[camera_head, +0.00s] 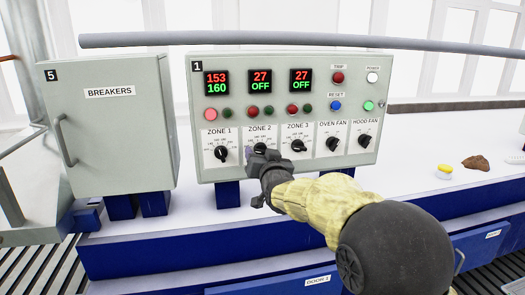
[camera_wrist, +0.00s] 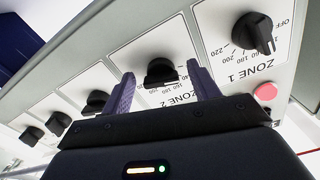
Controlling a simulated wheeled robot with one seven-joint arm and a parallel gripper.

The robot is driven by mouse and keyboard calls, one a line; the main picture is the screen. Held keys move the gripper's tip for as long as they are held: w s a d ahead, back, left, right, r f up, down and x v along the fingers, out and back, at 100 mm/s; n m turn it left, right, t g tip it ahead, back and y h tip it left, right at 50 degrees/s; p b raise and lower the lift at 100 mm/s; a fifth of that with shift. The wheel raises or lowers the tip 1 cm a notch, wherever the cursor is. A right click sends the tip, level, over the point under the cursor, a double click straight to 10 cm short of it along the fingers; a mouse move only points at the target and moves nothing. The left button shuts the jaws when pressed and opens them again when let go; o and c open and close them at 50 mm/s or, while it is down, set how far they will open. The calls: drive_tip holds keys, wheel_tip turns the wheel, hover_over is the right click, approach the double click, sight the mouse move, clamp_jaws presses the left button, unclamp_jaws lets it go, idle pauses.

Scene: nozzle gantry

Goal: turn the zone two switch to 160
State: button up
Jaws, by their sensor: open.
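The control panel (camera_head: 285,65) carries a row of black knobs. The zone two switch (camera_head: 260,148) is partly hidden by my gripper (camera_head: 256,153) in the head view. In the wrist view, upside down, the zone two switch (camera_wrist: 160,71) sits between the two purple fingers of my open gripper (camera_wrist: 157,90). No contact between fingers and knob is clear. The exact setting of the zone two pointer cannot be read. The zone two display (camera_head: 262,82) reads 27 and OFF.
The zone one switch (camera_head: 221,152) is close by on the left, and the zone three switch (camera_head: 298,146) on the right. A breakers box (camera_head: 108,120) stands left of the panel. A grey horizontal bar (camera_head: 300,38) passes above. A yellow-white object (camera_head: 444,172) and a brown lump (camera_head: 476,163) lie at right.

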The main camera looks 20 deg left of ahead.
drive_tip(key=c, duration=1)
drive_tip(key=shift+f+m+b, duration=0.1)
drive_tip(key=shift+m+b, duration=0.2)
drive_tip(key=shift+b, duration=0.35)
drive_tip(key=shift+s+a+r+m+b, duration=0.1)
drive_tip(key=shift+m+b, duration=2.4)
drive_tip(key=shift+m, duration=0.35)
drive_tip(key=shift+a+r+m+b, duration=0.1)
drive_tip(key=shift+m+b, duration=2.35)
drive_tip(key=shift+m, duration=0.4)
